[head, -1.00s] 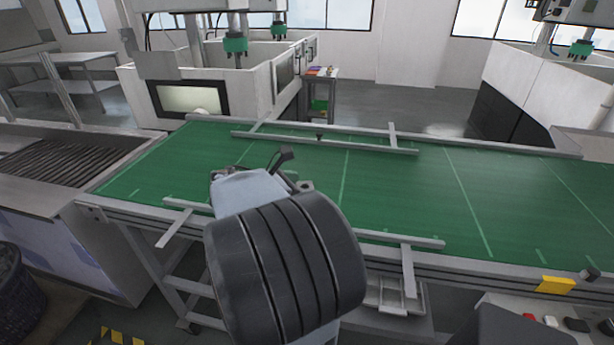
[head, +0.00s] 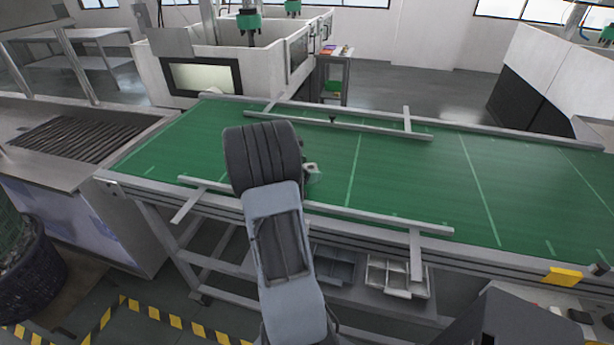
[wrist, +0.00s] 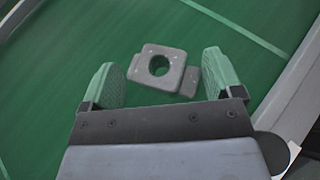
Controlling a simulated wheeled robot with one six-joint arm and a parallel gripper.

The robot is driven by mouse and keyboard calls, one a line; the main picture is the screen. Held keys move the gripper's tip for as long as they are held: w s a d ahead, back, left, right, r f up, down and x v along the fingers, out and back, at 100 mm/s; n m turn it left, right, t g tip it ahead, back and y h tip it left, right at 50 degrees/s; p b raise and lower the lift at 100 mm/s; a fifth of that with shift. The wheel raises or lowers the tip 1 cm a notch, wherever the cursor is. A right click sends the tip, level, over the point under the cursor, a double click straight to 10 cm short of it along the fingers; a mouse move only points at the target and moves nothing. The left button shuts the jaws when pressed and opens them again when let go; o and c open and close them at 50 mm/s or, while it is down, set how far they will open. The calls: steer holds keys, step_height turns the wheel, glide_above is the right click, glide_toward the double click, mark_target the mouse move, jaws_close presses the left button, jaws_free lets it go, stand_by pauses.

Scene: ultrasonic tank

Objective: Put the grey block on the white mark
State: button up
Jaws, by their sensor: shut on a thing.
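The grey block (wrist: 142,73), flat with a round hole and a small step on its right, is between the two green fingers of my gripper (wrist: 159,62) in the wrist view. In the head view my arm hides most of the gripper; a small light-grey piece (head: 312,172) shows just right of the arm, above the belt. Pale lines cross the belt, one at the middle (head: 354,170) and one further right (head: 480,190); one pale line (wrist: 238,28) also shows in the wrist view. I cannot tell which is the white mark.
The green belt (head: 410,180) is clear to the right. A front rail (head: 370,216) and a back rail (head: 345,124) run along it. A white machine (head: 205,75) stands behind, a slatted metal table (head: 75,140) at left. Trays (head: 398,276) sit below the belt.

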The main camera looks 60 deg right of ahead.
steer(key=shift+f, duration=1.5)
steer(key=shift+f, duration=0.15)
steer(key=o, duration=0.8)
